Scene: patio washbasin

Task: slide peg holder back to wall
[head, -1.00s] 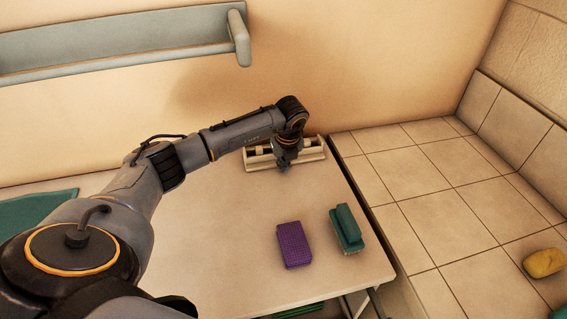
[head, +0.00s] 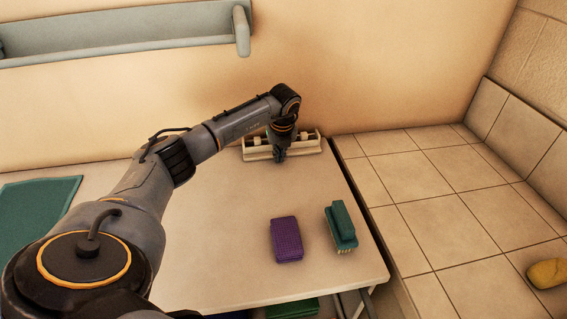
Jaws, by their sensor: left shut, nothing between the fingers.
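The peg holder (head: 309,145), a cream-coloured rack with upright ends, sits at the back edge of the table, close to the wall. Whether it touches the wall cannot be told. My left gripper (head: 281,156) is shut and empty, pointing down at the front of the holder's middle. It hides part of the holder, and I cannot tell if it touches it. My right gripper is not in view.
A purple sponge (head: 287,240) and a green brush (head: 341,226) lie near the table's front right. A green mat (head: 38,215) lies at the left. A grey shelf (head: 130,36) hangs on the wall. A tiled counter (head: 440,190) adjoins on the right, with a yellow sponge (head: 547,273).

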